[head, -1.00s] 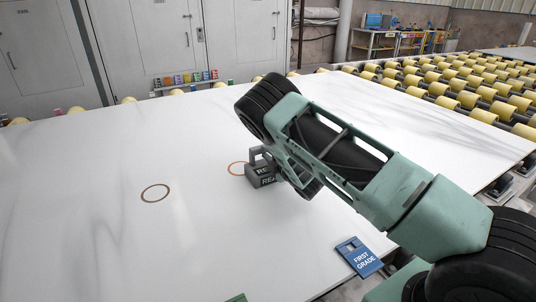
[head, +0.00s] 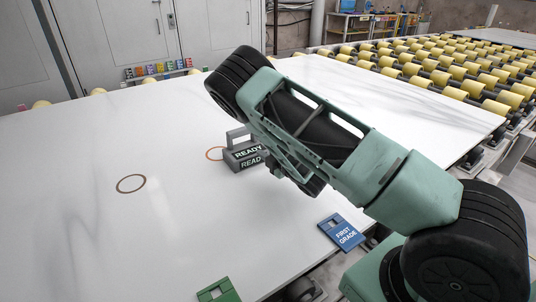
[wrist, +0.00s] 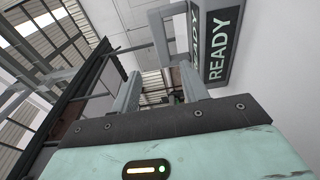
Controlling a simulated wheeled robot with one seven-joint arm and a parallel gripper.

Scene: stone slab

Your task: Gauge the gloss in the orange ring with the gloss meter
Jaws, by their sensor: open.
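The gloss meter (head: 246,153) is a dark grey block with a raised handle and white READY lettering. Nothing is seen held. In the head view my arm hides most of the gripper, close to the meter's right side.
A blue FIRST GRADE plate (head: 342,233) lies at the slab's front edge, with a green plate (head: 218,291) further left. Yellow rollers (head: 440,75) fill the right back. Small coloured blocks (head: 158,70) stand behind the slab. The slab's left part is clear.

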